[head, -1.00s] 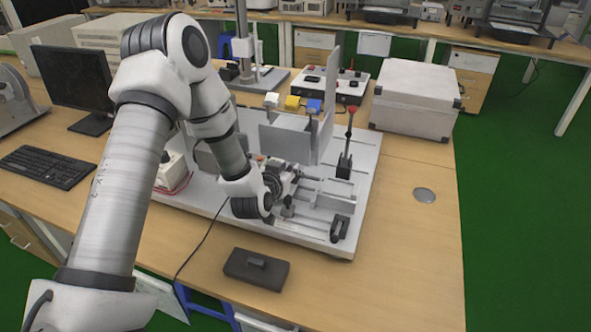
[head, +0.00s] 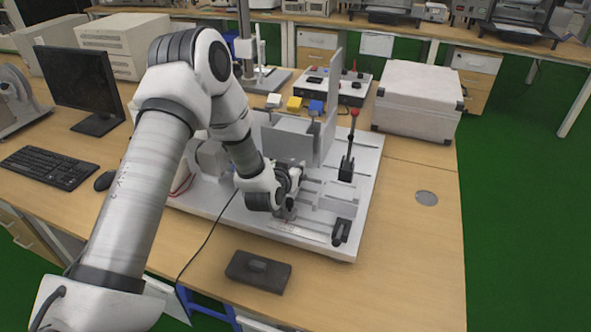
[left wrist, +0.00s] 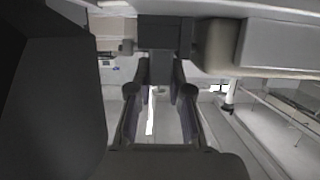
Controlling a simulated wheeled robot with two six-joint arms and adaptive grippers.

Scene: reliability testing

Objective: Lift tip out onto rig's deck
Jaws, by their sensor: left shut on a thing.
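The rig is a machine on a pale grey deck (head: 300,243) on the wooden table. My left gripper (head: 286,212) is over the front middle of the deck, beside the rig's rails, pointing down. In the left wrist view the two dark fingers (left wrist: 160,92) reach forward with a gap between them, and a small pale spot shows there. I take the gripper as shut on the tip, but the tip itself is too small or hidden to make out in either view. Whether it touches the deck cannot be told. My right gripper is not in view.
A dark block (head: 258,272) lies on the table in front of the deck. A red-knobbed lever (head: 350,150) and upright plates (head: 329,112) rise from the rig. A silver case (head: 418,100) stands behind right. The table's right side is clear.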

